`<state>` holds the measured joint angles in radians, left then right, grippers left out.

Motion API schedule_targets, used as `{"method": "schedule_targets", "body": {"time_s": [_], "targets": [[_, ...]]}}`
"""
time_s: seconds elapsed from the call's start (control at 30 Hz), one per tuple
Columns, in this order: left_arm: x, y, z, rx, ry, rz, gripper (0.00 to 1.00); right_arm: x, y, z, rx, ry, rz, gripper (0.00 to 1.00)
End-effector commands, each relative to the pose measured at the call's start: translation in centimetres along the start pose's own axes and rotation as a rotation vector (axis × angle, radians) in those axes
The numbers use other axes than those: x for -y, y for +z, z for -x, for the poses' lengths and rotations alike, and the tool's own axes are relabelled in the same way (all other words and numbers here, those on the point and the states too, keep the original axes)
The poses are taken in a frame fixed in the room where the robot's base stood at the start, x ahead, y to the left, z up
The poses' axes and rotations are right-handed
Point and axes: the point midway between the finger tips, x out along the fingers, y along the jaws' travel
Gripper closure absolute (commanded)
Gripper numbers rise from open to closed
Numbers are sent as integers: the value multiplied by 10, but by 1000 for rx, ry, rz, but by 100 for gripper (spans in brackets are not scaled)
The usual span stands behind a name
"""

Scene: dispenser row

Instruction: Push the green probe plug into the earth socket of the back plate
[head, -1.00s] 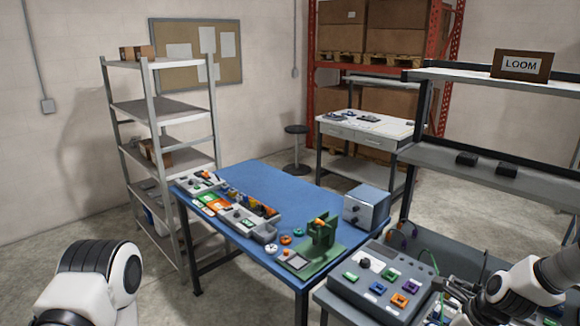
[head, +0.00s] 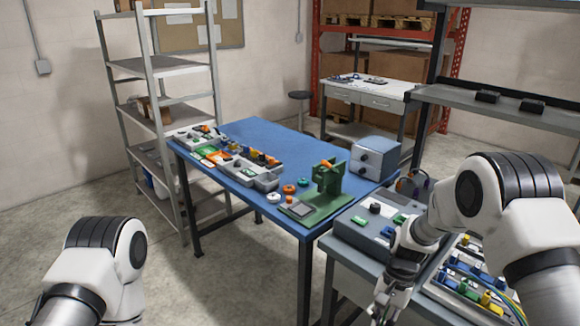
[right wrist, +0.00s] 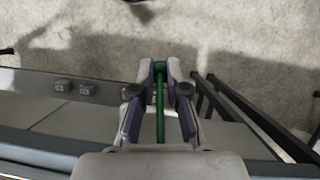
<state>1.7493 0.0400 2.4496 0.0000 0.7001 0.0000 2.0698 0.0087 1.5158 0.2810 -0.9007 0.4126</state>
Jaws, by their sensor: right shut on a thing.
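My right gripper (head: 384,308) hangs at the lower right of the head view, in front of the sloped grey console. In the right wrist view its purple-padded fingers (right wrist: 159,88) are closed on a narrow green thing (right wrist: 160,115), which looks like the green probe plug or its lead. It points away from the palm, and its far end is unclear. I cannot pick out the back plate or its earth socket with certainty in either view. Only my left arm shows at the lower left of the head view; its gripper is out of the picture.
The grey console (head: 352,232) has coloured sockets and is partly covered by my right arm. A tray of coloured plugs (head: 467,272) stands right of it. The blue table (head: 270,138) carries a green fixture (head: 328,180) and a grey box (head: 375,157). Floor is clear at left.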

Motion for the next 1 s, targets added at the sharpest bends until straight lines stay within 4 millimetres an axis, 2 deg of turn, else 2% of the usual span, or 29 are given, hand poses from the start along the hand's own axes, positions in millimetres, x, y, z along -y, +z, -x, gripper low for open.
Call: {"method": "schedule_targets", "body": {"time_s": [0.1, 0.2, 0.3, 0.43, 0.57, 0.67, 0.73, 0.87, 1.0], "targets": [[0, 0, 3, 0, 0, 0, 46, 2, 15, 10, -4, 124, 294, 100], [0, 0, 3, 0, 0, 0, 46, -4, 24, 11, -3, 195, 465, 100], [0, 0, 3, 0, 0, 0, 46, -6, 27, 11, -4, 234, 563, 100], [0, 0, 3, 0, 0, 0, 46, -6, 27, 11, -3, 242, 589, 100], [0, 0, 3, 0, 0, 0, 46, -7, 27, 11, -2, 214, 522, 100], [0, 0, 3, 0, 0, 0, 46, -8, 29, 13, 0, 164, 406, 100], [0, 0, 3, 0, 0, 0, 46, -2, 25, 20, -2, 120, 306, 100], [0, 0, 3, 0, 0, 0, 46, 15, 6, 45, -2, 28, 91, 100], [0, 0, 7, 0, 0, 0, 46, 20, -29, 87, 1, -87, -177, 100]]}}
